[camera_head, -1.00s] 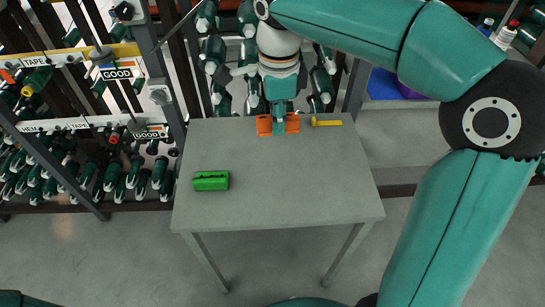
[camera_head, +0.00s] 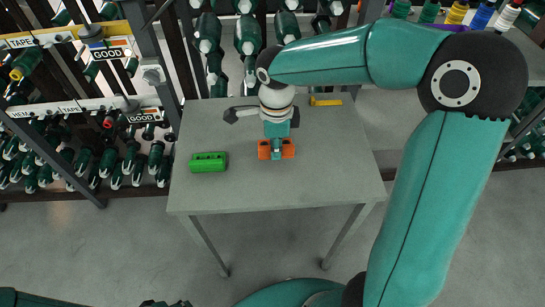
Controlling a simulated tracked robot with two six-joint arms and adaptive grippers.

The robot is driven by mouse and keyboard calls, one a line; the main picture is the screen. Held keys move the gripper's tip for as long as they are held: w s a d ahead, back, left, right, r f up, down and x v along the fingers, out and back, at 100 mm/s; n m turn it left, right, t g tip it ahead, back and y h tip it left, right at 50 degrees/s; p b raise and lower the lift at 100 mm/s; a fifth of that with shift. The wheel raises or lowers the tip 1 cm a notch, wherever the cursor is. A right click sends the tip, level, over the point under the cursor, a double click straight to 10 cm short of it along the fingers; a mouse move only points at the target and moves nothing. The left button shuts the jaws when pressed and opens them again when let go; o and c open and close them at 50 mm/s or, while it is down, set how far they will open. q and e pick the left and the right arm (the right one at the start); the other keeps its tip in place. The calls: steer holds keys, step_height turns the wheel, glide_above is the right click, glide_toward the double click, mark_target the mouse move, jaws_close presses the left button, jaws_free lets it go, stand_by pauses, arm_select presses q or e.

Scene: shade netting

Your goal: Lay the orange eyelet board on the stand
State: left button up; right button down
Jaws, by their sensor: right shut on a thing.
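The orange eyelet board (camera_head: 289,150) is in my right gripper (camera_head: 277,152), whose jaws are shut on its middle. Orange shows on both sides of the teal jaws. It is over the middle of the grey table (camera_head: 300,185); I cannot tell whether it touches the top. A green block (camera_head: 208,162) with small dark marks along its top lies to the left of the board, apart from it. I cannot tell whether this block is the stand. My left arm shows only in part at the bottom left, and its jaws cannot be made out.
A small yellow piece (camera_head: 326,101) lies at the table's back right. A rack of green tools with labels (camera_head: 113,53) stands at the left. Spools (camera_head: 482,17) stand on a shelf at the upper right. The table's front and right are clear.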

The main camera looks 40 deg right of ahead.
steer(key=shift+f, duration=1.85)
steer(key=c, duration=1.1)
jaws_free()
steer(key=shift+c, duration=0.2)
steer(key=shift+r, duration=0.15)
step_height(320, 180, up, 12)
steer(key=shift+f+p, duration=0.1)
steer(key=shift+p, duration=0.45)
steer(key=shift+s, duration=0.1)
